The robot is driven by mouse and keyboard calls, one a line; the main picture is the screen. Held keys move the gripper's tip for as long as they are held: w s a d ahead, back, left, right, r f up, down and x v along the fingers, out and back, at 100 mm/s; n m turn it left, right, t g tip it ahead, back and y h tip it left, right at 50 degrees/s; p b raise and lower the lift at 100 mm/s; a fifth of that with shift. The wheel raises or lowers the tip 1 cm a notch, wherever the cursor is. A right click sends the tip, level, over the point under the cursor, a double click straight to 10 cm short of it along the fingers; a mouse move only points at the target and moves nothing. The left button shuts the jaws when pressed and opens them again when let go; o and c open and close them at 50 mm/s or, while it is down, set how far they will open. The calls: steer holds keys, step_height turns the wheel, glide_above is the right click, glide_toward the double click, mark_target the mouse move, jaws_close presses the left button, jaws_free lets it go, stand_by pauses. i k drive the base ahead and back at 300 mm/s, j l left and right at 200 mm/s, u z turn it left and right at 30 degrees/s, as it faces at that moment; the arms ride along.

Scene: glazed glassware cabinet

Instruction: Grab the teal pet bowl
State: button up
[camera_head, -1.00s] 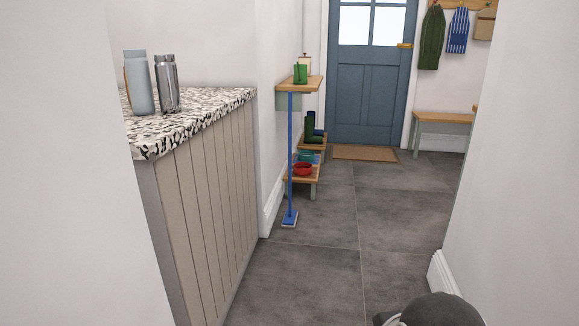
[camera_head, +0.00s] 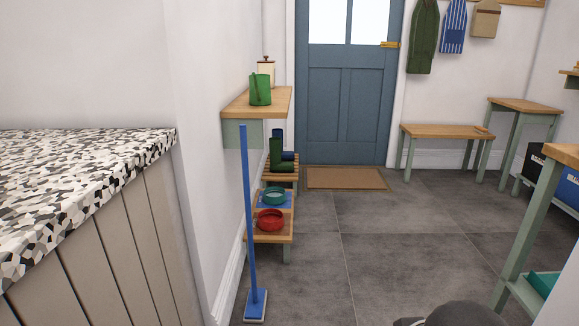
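The teal pet bowl (camera_head: 274,195) sits on a low wooden bench along the left wall, on a blue mat (camera_head: 288,202). A red bowl (camera_head: 270,220) sits just in front of it on the same low bench (camera_head: 280,238). Both bowls look upright. A dark rounded part of my own body shows at the bottom edge, right of centre. My gripper's fingers are not visible, and the bowl is well ahead of me.
A blue-handled mop (camera_head: 250,220) stands upright before the low bench. A wooden shelf (camera_head: 240,105) with a green jug (camera_head: 260,89) juts out above. A speckled counter (camera_head: 70,190) is at left, a green-legged table (camera_head: 535,210) at right. The grey floor (camera_head: 400,225) between is clear.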

mark_target(273, 195)
steer(key=i+z, duration=0.15)
steer(key=i, duration=0.4)
steer(key=i+z, duration=0.15)
steer(key=i, duration=0.4)
steer(key=i+z, duration=0.2)
steer(key=i, duration=0.35)
steer(key=i+j+z, duration=0.15)
steer(key=i, duration=0.4)
steer(key=i+u, duration=0.35)
steer(key=i, duration=0.25)
steer(key=i+u, duration=0.35)
steer(key=i, duration=0.3)
steer(key=i+l+u, duration=0.35)
steer(key=i, duration=0.25)
steer(key=i+u, duration=0.3)
steer(key=i, duration=0.2)
